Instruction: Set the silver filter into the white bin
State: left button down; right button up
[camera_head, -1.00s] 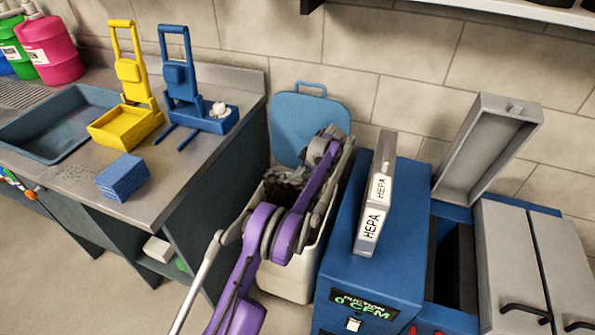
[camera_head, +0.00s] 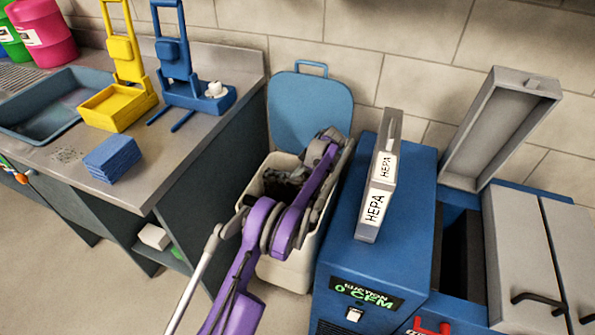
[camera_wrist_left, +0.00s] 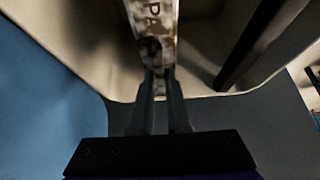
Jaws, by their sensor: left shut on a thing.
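The white bin (camera_head: 283,272) stands on the floor between the counter and a blue machine, its blue lid (camera_head: 305,110) open against the wall. My left arm reaches over the bin from the front; its gripper is hidden in the head view. In the left wrist view my left gripper (camera_wrist_left: 158,76) is shut on a silver filter (camera_wrist_left: 154,22) with dark lettering and a dirty, mottled end. The bin's pale inside wall and curved rim (camera_wrist_left: 125,98) show around the filter. I cannot tell whether the filter touches the bin. My right gripper is not in view.
A grey filter (camera_head: 372,210) marked HEPA stands upright on the blue machine (camera_head: 345,265), close right of the bin. An open grey lid (camera_head: 500,125) and dark slot lie further right. The counter (camera_head: 190,130) with a blue cloth stack (camera_head: 112,158) borders the left.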

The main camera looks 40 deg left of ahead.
pick_arm(q)
notch_tip(320, 180, down, 8)
jog(key=b, duration=0.4)
jog(key=shift+r, duration=0.25)
dwell(0.6)
jog(key=c, duration=0.8)
grip_release()
notch_tip(320, 180, up, 10)
jog(key=shift+f+p, duration=0.1)
jog(key=shift+p, duration=0.95)
jog(key=shift+r+p, duration=1.3)
jog(key=shift+r, duration=1.35)
